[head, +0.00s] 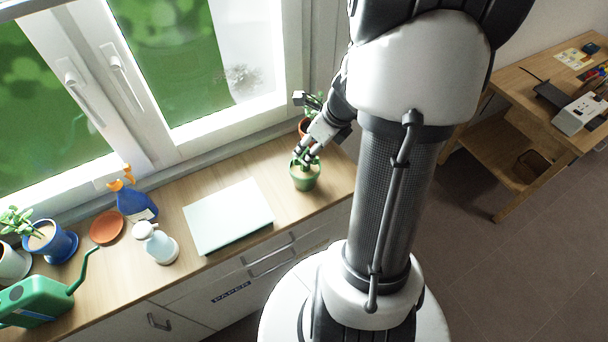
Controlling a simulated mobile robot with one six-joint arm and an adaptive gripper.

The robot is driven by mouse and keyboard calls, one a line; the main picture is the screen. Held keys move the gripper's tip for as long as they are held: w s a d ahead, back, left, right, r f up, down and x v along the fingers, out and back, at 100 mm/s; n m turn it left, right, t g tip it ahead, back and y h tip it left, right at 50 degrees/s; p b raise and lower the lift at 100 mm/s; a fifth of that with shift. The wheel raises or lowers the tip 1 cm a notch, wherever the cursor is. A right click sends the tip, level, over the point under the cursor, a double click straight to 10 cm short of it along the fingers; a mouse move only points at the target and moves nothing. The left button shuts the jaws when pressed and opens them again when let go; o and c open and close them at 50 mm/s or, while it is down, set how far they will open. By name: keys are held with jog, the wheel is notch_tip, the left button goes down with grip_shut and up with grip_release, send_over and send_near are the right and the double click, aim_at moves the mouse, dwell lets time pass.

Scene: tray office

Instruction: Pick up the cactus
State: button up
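A green pot (305,180) with a small green plant (304,163) in it stands near the right end of the wooden counter. The plant may be the cactus, but it is small and partly covered by my gripper. My gripper (304,157) reaches down from the upper right, with its fingertips at the plant just above the pot's rim. I cannot tell whether the fingers touch it or how far they are apart.
A pale tray (228,216) lies left of the green pot. The window borders the counter's back.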

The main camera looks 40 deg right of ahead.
aim_at(305, 154)
jog(key=b+x, duration=0.3)
jog(key=x, duration=0.3)
jog(key=shift+r, duration=0.15)
jog(key=shift+c, duration=0.5)
grip_shut()
dwell(0.5)
